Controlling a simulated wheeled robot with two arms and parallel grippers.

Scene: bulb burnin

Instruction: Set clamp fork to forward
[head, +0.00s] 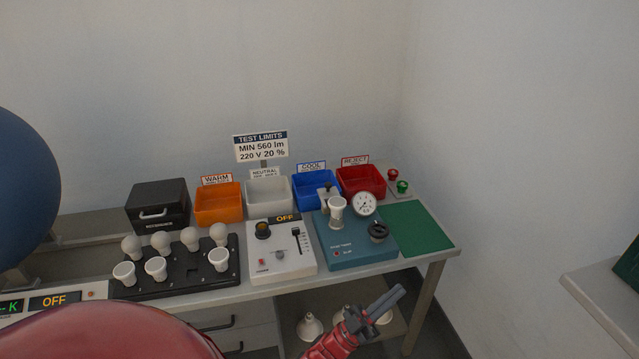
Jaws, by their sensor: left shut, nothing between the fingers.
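A teal test unit (345,254) stands on the bench right of centre, with a dial gauge (363,204), a black knob (378,231) and a white socket-like cup (337,206). A small grey clamp-like part (326,192) stands beside the cup; it may be the clamp fork, but it is too small to tell which way it is set. My left gripper (396,296) is at the bottom, in front of the bench and below the teal unit. Its fingers are together, empty, and apart from the unit. My right gripper is not in view.
A white control box (281,263) stands left of the teal unit, then a black rack (190,284) with several bulbs. Orange (218,208), white, blue and red bins line the back. A green mat (420,229) lies clear at right. A large blue rounded body (22,190) fills the left edge.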

